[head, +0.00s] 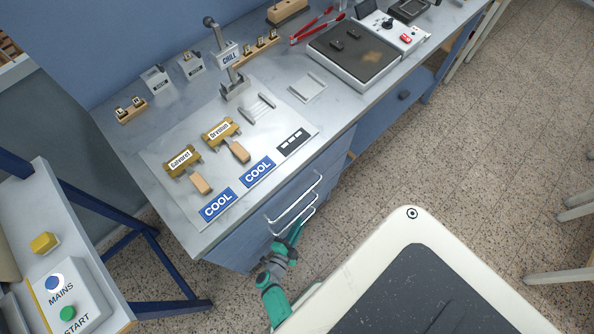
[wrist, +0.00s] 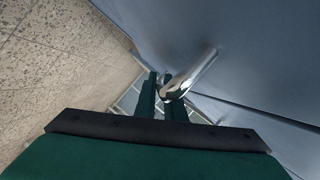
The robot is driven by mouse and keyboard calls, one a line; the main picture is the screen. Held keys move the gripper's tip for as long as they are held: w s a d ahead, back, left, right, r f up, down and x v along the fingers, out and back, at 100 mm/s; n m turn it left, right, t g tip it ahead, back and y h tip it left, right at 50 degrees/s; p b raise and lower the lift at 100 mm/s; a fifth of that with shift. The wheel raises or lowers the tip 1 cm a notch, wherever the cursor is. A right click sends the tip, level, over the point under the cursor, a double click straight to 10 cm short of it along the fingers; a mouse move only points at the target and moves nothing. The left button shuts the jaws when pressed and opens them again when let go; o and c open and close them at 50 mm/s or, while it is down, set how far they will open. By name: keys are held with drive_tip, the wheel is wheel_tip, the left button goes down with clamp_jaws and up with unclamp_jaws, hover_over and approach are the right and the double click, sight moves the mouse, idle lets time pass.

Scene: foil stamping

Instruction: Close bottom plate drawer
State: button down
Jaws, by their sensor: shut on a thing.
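The blue drawer unit (head: 236,246) is under the front of the workbench. Two silver bar handles show on its front, an upper one (head: 294,200) and a lower one (head: 312,209). My gripper (head: 297,229) is at the lower handle, low beside the drawer front. In the wrist view my gripper (wrist: 165,95) has its green fingers shut on the silver handle (wrist: 197,71), close to the handle's bend. The blue drawer front (wrist: 240,50) fills the right side there. How far the drawer stands out cannot be told, as the bench top hides most of it.
The bench top (head: 160,195) holds stamps with wooden handles, COOL labels and a hot plate (head: 350,60). A control stand (head: 85,290) with blue legs is at left. Speckled floor (head: 440,150) is open to the right.

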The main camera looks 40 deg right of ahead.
drive_tip(key=shift+w, duration=0.3)
drive_tip(key=c, duration=2.1)
unclamp_jaws()
drive_tip(key=shift+w, duration=0.1)
drive_tip(key=v, duration=1.1)
drive_tip(key=shift+d, duration=0.1)
